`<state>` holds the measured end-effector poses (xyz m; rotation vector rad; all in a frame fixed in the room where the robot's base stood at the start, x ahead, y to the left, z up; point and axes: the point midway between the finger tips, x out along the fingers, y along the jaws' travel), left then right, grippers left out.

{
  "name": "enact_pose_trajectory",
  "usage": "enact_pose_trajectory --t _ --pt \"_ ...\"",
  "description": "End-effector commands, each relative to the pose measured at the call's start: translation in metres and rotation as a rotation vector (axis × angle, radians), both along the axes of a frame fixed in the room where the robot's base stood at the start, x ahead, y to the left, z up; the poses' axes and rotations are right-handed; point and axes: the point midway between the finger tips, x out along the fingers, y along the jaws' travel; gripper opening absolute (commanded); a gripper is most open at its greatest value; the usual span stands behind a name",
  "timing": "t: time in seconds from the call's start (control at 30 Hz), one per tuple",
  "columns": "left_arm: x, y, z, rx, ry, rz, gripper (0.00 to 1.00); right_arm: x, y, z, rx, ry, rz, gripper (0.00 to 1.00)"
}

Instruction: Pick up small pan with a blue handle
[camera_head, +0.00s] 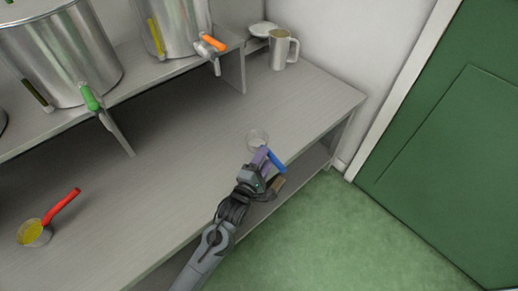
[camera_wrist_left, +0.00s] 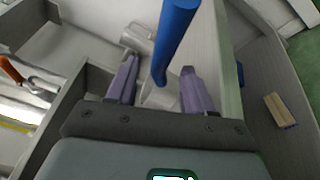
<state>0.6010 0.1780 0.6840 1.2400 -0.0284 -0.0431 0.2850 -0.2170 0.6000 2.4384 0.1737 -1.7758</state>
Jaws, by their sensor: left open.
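The small pan (camera_head: 258,137) with a blue handle (camera_head: 274,161) stands on the grey bench near its front edge. My left gripper (camera_head: 264,156) is at the handle, its purple fingers pointing at the pan. In the left wrist view the blue handle (camera_wrist_left: 175,38) slants between the two open fingers, with a gap on either side. The pan's grey body (camera_wrist_left: 157,96) shows partly beyond the left gripper (camera_wrist_left: 160,68). My right gripper is in neither view.
A red-handled pan (camera_head: 33,233) with yellow contents stands at the left. Steel vats (camera_head: 62,55) with green and orange tap handles stand on a raised shelf. A metal jug (camera_head: 279,50) is at the back. A wooden block (camera_wrist_left: 280,110) lies right of the bench edge.

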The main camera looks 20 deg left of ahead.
Motion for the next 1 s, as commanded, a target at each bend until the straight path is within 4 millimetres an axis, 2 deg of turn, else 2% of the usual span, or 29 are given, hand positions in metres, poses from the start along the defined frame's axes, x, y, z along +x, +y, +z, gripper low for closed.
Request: enact_pose_trajectory --t 0.03,0.23,0.57,0.9,1.0 --pt "0.008 0.000 -0.002 0.001 -0.003 0.000 0.52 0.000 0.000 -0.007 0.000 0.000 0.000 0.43" --pt "0.029 -0.002 -0.001 0.001 -0.003 -0.001 0.52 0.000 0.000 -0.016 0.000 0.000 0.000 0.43" --pt "0.033 -0.002 0.000 0.001 0.000 -0.001 0.52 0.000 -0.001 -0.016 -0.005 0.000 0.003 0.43" --pt "0.033 -0.002 0.000 0.000 0.000 -0.001 0.01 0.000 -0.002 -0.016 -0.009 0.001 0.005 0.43" --pt "0.033 -0.002 0.001 0.001 -0.002 0.000 0.00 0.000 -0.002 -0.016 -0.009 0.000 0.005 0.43"
